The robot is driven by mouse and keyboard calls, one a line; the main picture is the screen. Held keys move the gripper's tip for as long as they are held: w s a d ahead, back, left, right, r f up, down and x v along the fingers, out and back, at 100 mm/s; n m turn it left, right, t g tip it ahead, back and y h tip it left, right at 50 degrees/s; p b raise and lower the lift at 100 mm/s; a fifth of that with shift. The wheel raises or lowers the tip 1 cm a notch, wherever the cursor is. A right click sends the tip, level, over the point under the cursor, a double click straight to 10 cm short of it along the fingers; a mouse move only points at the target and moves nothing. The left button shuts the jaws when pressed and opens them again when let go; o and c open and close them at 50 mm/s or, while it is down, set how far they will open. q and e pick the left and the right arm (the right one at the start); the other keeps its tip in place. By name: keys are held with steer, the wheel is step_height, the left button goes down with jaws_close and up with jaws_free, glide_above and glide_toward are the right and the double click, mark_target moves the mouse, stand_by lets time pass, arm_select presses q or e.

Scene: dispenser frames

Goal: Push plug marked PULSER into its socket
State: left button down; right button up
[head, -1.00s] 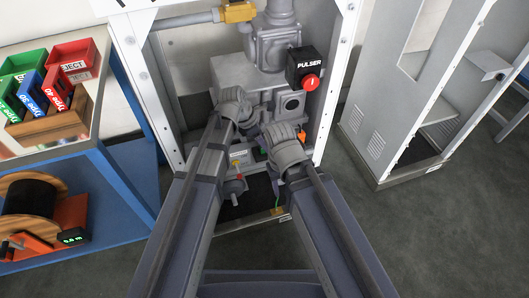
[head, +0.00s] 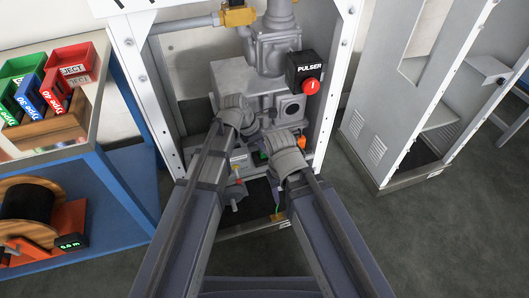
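A black box labelled PULSER (head: 302,66) with a red button (head: 310,87) is mounted at the cabinet's right side. I cannot make out a plug marked PULSER or its socket. My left gripper (head: 237,104) reaches into the cabinet in front of the grey meter body (head: 275,58). My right gripper (head: 287,143) is lower and to the right, below the grey flange with a dark round port (head: 291,110). The wrists hide both sets of fingertips, so I cannot tell what they hold. Small green and orange parts (head: 301,141) show beside the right gripper.
The white cabinet frame (head: 328,100) closes in both sides of the arms. A bench with coloured bins (head: 75,72) and a cable reel (head: 28,205) stands left. A second cabinet (head: 395,100) stands right. A small red-and-yellow part (head: 238,176) is low in the cabinet.

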stand_by(0.4)
arm_select(q)
step_height(320, 180, up, 10)
steer(key=p, duration=1)
steer(key=shift+r, duration=0.1)
arm_select(e)
step_height(320, 180, up, 10)
arm_select(q)
steer(key=shift+s, duration=0.1)
arm_select(e)
steer(key=shift+s, duration=0.1)
